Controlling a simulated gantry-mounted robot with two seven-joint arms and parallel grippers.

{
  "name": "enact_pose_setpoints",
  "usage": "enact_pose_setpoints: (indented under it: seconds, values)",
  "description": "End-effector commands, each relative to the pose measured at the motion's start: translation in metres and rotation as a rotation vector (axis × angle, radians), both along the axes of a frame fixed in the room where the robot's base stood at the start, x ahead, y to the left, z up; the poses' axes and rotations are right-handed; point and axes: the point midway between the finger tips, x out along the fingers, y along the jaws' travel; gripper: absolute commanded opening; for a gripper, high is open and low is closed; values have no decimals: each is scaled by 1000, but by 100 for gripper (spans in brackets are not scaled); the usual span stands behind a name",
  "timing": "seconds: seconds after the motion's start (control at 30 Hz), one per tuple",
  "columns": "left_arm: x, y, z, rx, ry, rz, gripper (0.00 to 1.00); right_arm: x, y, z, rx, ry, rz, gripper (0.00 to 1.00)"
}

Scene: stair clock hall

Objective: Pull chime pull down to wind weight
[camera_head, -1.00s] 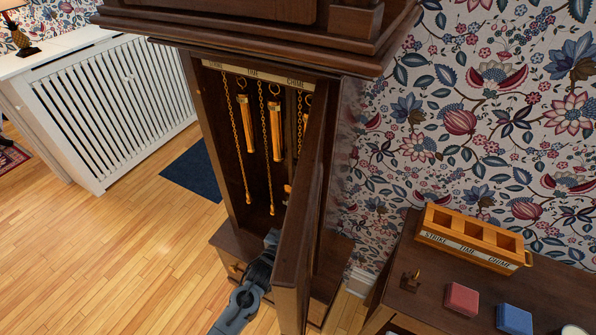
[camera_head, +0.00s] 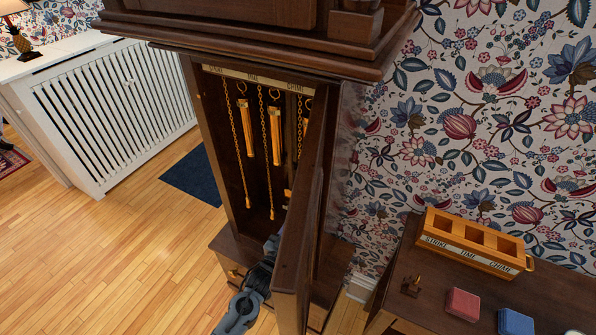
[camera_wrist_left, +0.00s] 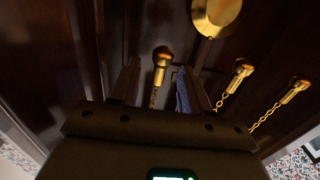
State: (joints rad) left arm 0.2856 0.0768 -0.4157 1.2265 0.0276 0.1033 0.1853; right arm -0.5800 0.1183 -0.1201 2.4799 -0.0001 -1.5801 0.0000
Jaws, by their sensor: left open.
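The open clock case holds brass chains with small pulls under a STRIKE, TIME, CHIME label strip (camera_head: 256,78). The chime chain (camera_head: 299,125) hangs at the right; its lower end is hidden by the door in the head view. My left gripper (camera_head: 272,245) is low in the case opening, partly behind the door. In the left wrist view, which appears upside down, the open fingers (camera_wrist_left: 160,85) stand on either side of one pull, apparently the chime pull (camera_wrist_left: 162,57). The time pull (camera_wrist_left: 240,70) and strike pull (camera_wrist_left: 299,84) are to its right. My right gripper is not in view.
The clock door (camera_head: 300,235) stands open close to my left arm. Brass weights (camera_head: 246,127) hang inside, and a round brass disc (camera_wrist_left: 215,14) is near the pulls. A side table at right holds a labelled wooden rack (camera_head: 474,243), a red block (camera_head: 462,303) and a blue block (camera_head: 515,321).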

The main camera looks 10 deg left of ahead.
Motion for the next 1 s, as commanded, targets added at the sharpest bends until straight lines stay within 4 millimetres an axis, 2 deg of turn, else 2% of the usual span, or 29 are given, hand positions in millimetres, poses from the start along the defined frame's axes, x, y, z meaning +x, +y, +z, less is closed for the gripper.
enact_pose_setpoints:
  seconds: [0.3,1.0]
  values:
    - [-27,10,5,0,1,0,47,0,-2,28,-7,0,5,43]
    - [-92,34,3,0,0,0,47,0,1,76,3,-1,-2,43]
